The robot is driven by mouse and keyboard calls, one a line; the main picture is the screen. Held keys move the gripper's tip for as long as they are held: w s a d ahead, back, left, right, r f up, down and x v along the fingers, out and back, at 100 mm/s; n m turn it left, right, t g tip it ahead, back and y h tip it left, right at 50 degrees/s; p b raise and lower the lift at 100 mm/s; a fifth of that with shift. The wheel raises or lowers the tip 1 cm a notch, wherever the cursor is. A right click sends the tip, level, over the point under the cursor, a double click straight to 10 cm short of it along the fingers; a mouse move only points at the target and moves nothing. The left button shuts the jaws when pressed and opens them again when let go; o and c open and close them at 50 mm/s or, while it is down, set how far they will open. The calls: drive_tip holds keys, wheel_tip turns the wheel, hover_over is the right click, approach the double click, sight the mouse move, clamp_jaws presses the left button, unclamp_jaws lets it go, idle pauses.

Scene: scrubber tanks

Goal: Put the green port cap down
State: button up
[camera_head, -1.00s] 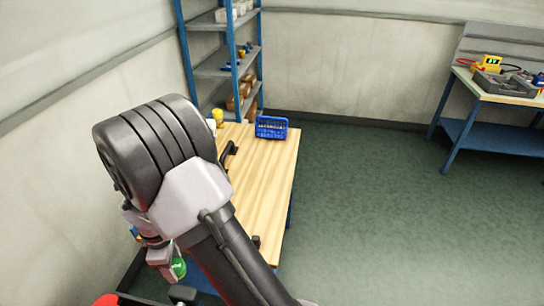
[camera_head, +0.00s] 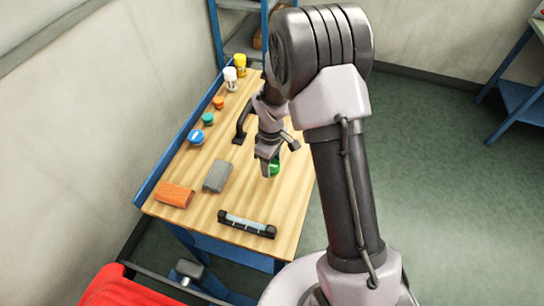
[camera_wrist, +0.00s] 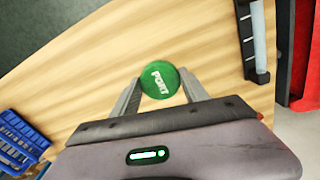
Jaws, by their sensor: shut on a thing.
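The green port cap (camera_head: 274,168) is round, with the word PORT on its top face, which shows in the wrist view (camera_wrist: 160,80). My gripper (camera_head: 268,163) is shut on it, with one finger on each side of the cap in the wrist view (camera_wrist: 161,90). The cap is over the right part of the wooden workbench (camera_head: 225,155). I cannot tell whether its underside touches the bench top.
A grey block (camera_head: 217,176) and an orange block (camera_head: 175,195) lie left of the cap. Blue (camera_head: 196,137), teal (camera_head: 208,119) and orange (camera_head: 218,102) caps line the left side.

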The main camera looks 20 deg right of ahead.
drive_tip(key=shift+f+b, duration=0.65)
drive_tip(key=shift+f, duration=1.85)
drive_tip(key=o, duration=1.6)
wheel_tip(320, 180, up, 14)
drive_tip(key=p, duration=0.3)
drive_tip(key=shift+f, duration=0.25)
drive_tip(key=s+r+m+t, duration=0.2)
drive_tip(key=s+r+m, duration=0.15)
drive_tip(key=r, duration=0.65)
drive_tip(key=s+a+r+m+t+y, duration=0.1)
drive_tip(key=s+a+r+m+t, duration=0.1)
drive_tip(key=s+r+m, duration=0.3)
drive_tip(key=s+a+r+m+t+y, duration=0.1)
drive_tip(key=s+r+m, duration=0.4)
drive_tip(key=s, duration=0.9)
wheel_tip(320, 180, up, 3)
drive_tip(key=shift+a+t, duration=0.4)
drive_tip(key=shift+a, duration=0.1)
